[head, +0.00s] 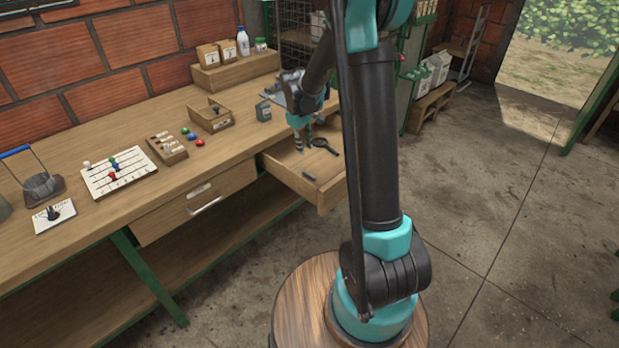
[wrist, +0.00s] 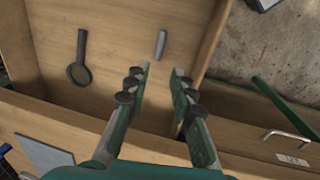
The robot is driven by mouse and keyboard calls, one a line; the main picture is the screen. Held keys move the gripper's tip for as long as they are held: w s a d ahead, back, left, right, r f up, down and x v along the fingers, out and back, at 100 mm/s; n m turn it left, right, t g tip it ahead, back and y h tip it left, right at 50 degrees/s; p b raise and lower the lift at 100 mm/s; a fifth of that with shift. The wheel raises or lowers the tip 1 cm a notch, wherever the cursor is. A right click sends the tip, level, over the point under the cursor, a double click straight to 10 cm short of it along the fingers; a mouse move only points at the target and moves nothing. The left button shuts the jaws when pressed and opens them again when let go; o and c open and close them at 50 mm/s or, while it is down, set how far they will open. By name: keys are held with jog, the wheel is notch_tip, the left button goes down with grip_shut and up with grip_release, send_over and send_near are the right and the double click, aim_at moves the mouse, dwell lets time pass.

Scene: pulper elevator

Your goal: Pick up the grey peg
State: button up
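The grey peg (wrist: 160,44) is a short cylinder lying on the floor of the open drawer, near the drawer's right wall in the wrist view. In the head view it is a small dark piece (head: 309,176) near the drawer front. My gripper (wrist: 162,80) is open and empty, its two fingers apart. The peg lies just beyond the fingertips in the wrist view, in line with the gap. In the head view my gripper (head: 303,148) points down over the drawer, behind the peg. How high the fingertips are above the drawer floor is hard to tell.
The open drawer (head: 331,194) has raised walls around the peg. A black magnifying glass (wrist: 79,62) lies in it too. A closed drawer (head: 196,200) is to the left. The bench holds a small open box (head: 222,122), coloured pieces and a bead board (head: 119,173).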

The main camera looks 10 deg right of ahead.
aim_at(309, 174)
jog(key=f, duration=0.4)
jog(key=w+d+f, duration=0.1)
jog(key=f, duration=0.9)
jog(key=shift+w+d, duration=0.15)
jog(key=shift+d, duration=0.25)
jog(key=shift+r, duration=0.1)
jog(key=c, duration=0.5)
